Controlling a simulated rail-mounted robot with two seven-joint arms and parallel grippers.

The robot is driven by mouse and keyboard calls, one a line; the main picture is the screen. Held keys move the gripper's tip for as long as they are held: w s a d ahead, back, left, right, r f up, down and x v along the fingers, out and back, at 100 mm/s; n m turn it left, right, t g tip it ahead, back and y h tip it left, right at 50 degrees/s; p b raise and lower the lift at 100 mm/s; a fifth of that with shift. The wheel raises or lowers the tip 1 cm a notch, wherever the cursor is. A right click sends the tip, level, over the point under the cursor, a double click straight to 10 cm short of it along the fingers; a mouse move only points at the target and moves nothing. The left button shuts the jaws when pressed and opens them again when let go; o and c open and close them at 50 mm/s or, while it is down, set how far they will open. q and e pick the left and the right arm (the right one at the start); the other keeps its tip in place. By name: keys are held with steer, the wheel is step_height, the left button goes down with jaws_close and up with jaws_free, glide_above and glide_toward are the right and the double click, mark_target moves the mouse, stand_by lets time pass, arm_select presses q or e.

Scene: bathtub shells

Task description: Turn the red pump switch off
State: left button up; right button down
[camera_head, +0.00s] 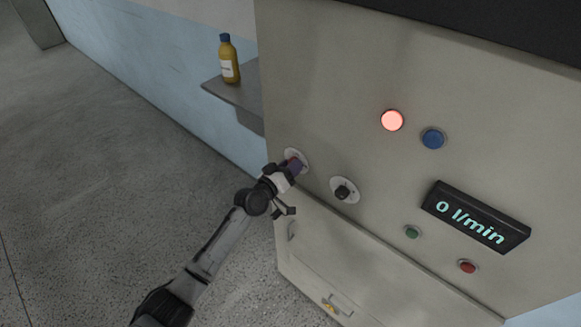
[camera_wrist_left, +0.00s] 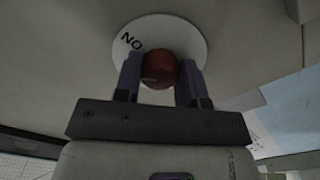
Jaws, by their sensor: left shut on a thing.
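The red pump switch is a round red knob (camera_wrist_left: 159,70) on a white disc (camera_wrist_left: 186,38), set in the beige cabinet front. Letters, partly hidden, show on the disc in the left wrist view. In the head view the disc (camera_head: 297,157) is at the cabinet's left edge and the knob is mostly covered by my gripper. My left gripper (camera_head: 293,166) is shut on the red knob, with one finger on each side of it, as the left wrist view (camera_wrist_left: 160,80) also shows. My right gripper is out of view.
A black knob (camera_head: 343,191) sits just right. A lit pink-red lamp (camera_head: 392,120), a blue button (camera_head: 432,139), a green button (camera_head: 412,232), a red button (camera_head: 467,266) and a display (camera_head: 474,217) reading 0 l/min are farther right. A yellow bottle (camera_head: 230,62) stands on a shelf (camera_head: 233,93).

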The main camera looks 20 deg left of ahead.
arm_select(q)
steer(key=n+p, duration=0.1)
steer(key=n, duration=0.9)
steer(key=shift+d+r+n, duration=0.1)
steer(key=shift+n, duration=0.5)
steer(key=o, duration=0.9)
steer(key=shift+s, duration=0.1)
